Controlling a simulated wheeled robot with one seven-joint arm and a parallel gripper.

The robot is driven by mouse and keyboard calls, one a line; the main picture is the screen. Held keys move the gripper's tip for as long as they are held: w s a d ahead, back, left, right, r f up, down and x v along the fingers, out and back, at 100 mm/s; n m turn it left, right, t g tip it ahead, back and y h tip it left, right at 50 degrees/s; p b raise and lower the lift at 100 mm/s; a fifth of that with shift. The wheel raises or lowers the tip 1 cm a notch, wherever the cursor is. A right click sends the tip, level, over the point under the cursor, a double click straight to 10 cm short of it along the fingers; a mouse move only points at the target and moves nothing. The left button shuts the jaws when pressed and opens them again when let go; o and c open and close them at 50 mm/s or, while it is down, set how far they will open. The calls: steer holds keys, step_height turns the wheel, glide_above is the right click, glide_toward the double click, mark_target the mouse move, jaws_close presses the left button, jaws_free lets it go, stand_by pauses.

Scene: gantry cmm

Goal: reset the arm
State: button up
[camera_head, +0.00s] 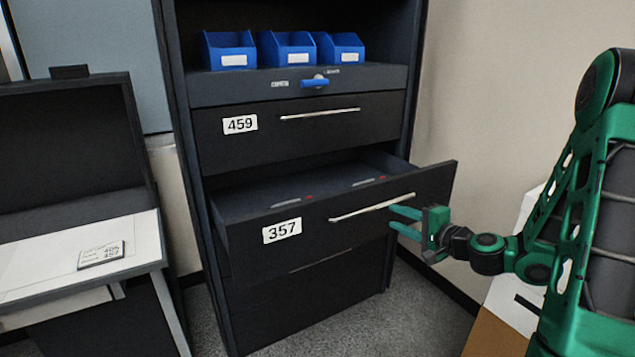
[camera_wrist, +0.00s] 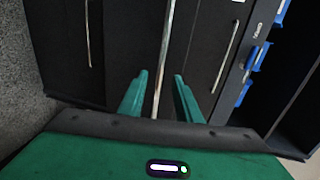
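My gripper (camera_head: 393,217) is open at the right end of the handle (camera_head: 372,207) of the drawer marked 357 (camera_head: 250,233). In the wrist view my gripper (camera_wrist: 160,76) has its two green fingers apart, one on each side of the long metal handle (camera_wrist: 164,60). A gap shows between the handle and each finger, and nothing is gripped. My green arm comes in from the right in the head view. Drawer 357 is pulled out, with a few small flat items inside.
Drawer 459 (camera_head: 210,140) above is shut. Blue bins (camera_head: 230,50) stand on the shelf over a blue knob (camera_head: 315,82). A desk (camera_head: 80,255) with a label card stands left. A white and brown box (camera_head: 497,335) is at lower right, partly behind my arm. Grey floor (camera_head: 405,320) lies in front.

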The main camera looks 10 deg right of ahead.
steer(key=s+a+f+n+g, duration=0.2)
steer(key=s+n+g, duration=0.2)
steer(key=s, duration=0.2)
steer(key=s+a+f+n+g, duration=0.2)
steer(key=s+f+n+g, duration=0.15)
steer(key=s+n, duration=0.2)
steer(key=s+d+r+g+h, duration=0.1)
steer(key=s+d+r+g, duration=0.1)
steer(key=s, duration=0.7)
steer(key=s+d+r+m+g+h, duration=0.1)
steer(key=s+d+r+g+h, duration=0.1)
steer(key=s, duration=0.7)
steer(key=s+d+r+g+h, duration=0.1)
steer(key=s+d+r+g, duration=0.2)
steer(key=s, duration=0.6)
steer(key=shift+d+r+h, duration=0.25)
steer(key=shift+d+h, duration=0.05)
steer(key=shift+w+m, duration=0.1)
steer(key=shift+m, duration=0.15)
steer(key=shift+w+f+g, duration=0.25)
steer(key=shift+w, duration=0.35)
